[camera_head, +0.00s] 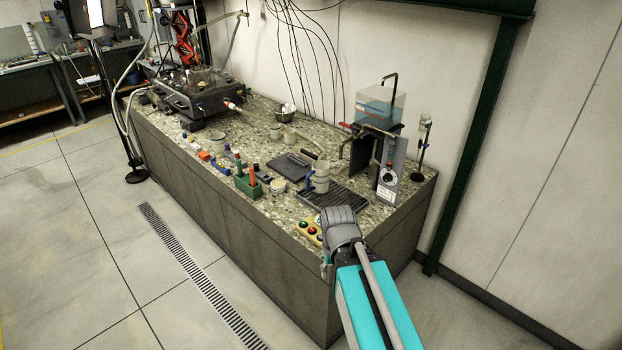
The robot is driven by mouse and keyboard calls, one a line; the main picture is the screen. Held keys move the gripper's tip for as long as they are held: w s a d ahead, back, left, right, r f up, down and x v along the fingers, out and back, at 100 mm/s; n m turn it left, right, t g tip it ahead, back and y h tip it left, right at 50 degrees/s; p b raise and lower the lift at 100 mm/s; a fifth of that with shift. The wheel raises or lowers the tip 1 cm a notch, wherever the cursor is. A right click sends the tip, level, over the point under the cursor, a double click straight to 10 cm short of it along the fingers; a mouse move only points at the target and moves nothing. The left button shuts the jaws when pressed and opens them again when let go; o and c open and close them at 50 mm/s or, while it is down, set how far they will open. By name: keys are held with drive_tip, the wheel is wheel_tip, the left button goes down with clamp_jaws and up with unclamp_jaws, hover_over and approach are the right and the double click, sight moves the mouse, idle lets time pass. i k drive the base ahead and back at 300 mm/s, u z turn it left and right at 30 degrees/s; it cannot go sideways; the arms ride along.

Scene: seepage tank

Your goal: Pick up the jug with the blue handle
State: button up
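The jug with the blue handle (321,178) is a pale, greenish-grey vessel. It stands upright at the back left edge of a dark ribbed drain mat on the stone-topped bench. Its blue handle (309,182) is on its left side, facing the front of the bench. My arm reaches in from the lower right, and its grey wrist is over the bench's front right edge, nearer the camera than the jug. My gripper (327,268) is mostly hidden by the wrist. Its fingers cannot be made out. The jug stands apart from it.
A ribbed mat (345,203) lies under the wrist's far side. Push buttons (309,229) sit at the front edge. A water tank (379,105) on a stand is behind. A green block with upright tools (247,182) and a dark plate (290,166) are left of the jug.

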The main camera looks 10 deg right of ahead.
sight(317, 179)
drive_tip(key=i, duration=0.9)
drive_tip(key=z, duration=0.05)
